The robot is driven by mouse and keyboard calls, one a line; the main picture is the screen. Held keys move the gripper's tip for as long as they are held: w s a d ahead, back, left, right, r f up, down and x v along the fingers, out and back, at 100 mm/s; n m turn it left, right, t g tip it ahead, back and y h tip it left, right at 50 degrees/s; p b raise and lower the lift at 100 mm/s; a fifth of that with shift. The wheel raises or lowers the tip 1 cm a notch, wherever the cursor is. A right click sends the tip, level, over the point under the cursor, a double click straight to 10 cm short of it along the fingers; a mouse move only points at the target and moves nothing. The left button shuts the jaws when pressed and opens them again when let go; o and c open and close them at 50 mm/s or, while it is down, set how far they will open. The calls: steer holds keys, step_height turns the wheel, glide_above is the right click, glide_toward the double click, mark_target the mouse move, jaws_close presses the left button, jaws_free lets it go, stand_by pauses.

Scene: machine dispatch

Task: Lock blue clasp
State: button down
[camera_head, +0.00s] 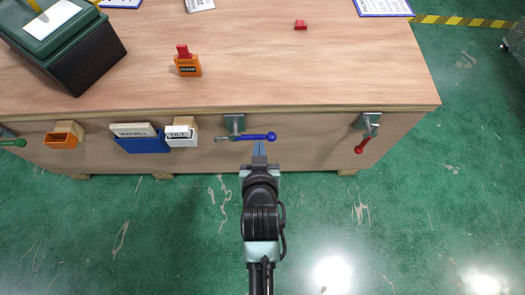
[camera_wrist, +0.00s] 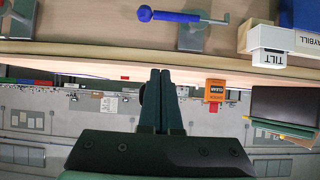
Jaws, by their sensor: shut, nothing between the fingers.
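The blue clasp (camera_head: 258,136) is on the front face of the wooden crate, below its top edge. Its lever lies about level across a grey bracket (camera_head: 234,124), with the blue grip and round knob pointing right. In the wrist view the blue clasp (camera_wrist: 176,16) is at the top, seen upside down, its knob to the left. My gripper (camera_head: 259,150) is just in front of and below the blue grip in the head view. Its fingers (camera_wrist: 160,75) are shut and empty, and show apart from the lever in the wrist view. Contact cannot be told from the head view.
A red clasp (camera_head: 362,143) hangs slanting down at the right. Left of the blue clasp are a white TILT holder (camera_head: 181,139), a blue WAYBILL holder (camera_head: 145,145), an orange holder (camera_head: 62,141) and a green lever (camera_head: 13,142). Floor in front is clear.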

steer(key=shift+s+f, duration=0.5)
steer(key=shift+f, duration=0.3)
steer(key=b, duration=0.3)
glide_above(259, 139)
steer(key=s, duration=0.3)
step_height(259, 139, down, 6)
steer(key=shift+w+d+f+b, duration=0.1)
steer(key=shift+w+f+b, duration=0.15)
steer(key=shift+f, duration=0.3)
steer(key=shift+w+f+b, duration=0.2)
steer(key=shift+f, duration=0.3)
steer(key=shift+w+f, duration=0.15)
steer(key=shift+f, duration=0.5)
steer(key=shift+f+b, duration=0.15)
steer(key=shift+b, duration=0.3)
